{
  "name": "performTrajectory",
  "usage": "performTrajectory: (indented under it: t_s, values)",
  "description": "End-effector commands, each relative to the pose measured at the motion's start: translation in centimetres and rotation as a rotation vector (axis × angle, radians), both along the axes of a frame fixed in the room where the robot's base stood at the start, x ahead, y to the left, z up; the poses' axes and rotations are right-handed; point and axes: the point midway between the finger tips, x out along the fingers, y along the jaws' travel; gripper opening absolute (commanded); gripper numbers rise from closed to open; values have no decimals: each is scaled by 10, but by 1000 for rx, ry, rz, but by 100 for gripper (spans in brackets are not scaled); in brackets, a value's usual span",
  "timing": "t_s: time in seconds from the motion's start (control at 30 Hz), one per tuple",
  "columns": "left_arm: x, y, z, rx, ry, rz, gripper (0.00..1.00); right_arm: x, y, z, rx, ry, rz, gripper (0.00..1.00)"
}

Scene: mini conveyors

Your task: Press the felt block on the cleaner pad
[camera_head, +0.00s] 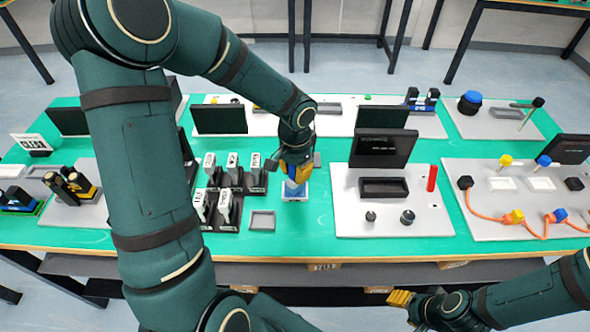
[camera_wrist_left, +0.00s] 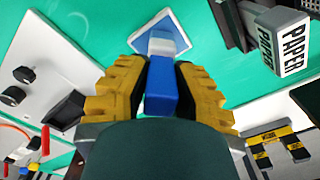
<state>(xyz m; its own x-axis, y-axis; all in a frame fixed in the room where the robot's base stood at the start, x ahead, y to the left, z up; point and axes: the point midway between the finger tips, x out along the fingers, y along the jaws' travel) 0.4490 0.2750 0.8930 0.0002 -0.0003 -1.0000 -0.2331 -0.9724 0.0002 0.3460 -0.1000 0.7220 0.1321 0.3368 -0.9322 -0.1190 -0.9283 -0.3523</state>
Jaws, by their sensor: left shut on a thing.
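In the left wrist view, the yellow fingers of the left gripper (camera_wrist_left: 160,88) are shut on the felt block (camera_wrist_left: 161,88), which is blue with a pale end towards the pad (camera_wrist_left: 179,38). The block's pale end overlaps the pad in this view; I cannot tell whether it touches. My right gripper (camera_head: 400,299), with yellow fingers, is at the front, off the table, with no clear gap visible between its fingers.
Black holders with white labelled blocks (camera_head: 232,160) stand just left of the pad. A small grey tray (camera_head: 263,221) lies in front of them. A grey board (camera_head: 350,220) with a screen, black tray and red cylinder (camera_head: 432,178) is to the right. Green tabletop between is bare.

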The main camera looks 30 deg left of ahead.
Motion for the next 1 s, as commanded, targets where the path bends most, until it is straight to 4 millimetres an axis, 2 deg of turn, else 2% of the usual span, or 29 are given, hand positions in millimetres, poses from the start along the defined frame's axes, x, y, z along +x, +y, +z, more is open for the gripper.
performTrajectory:
  t_s: [0.37,1.0]
  values:
    - [0,0,2,0,0,0,0,0,0,2,0,0,0,47]
    - [0,0,48,1,-1,0,0,0,0,37,0,0,0,47]
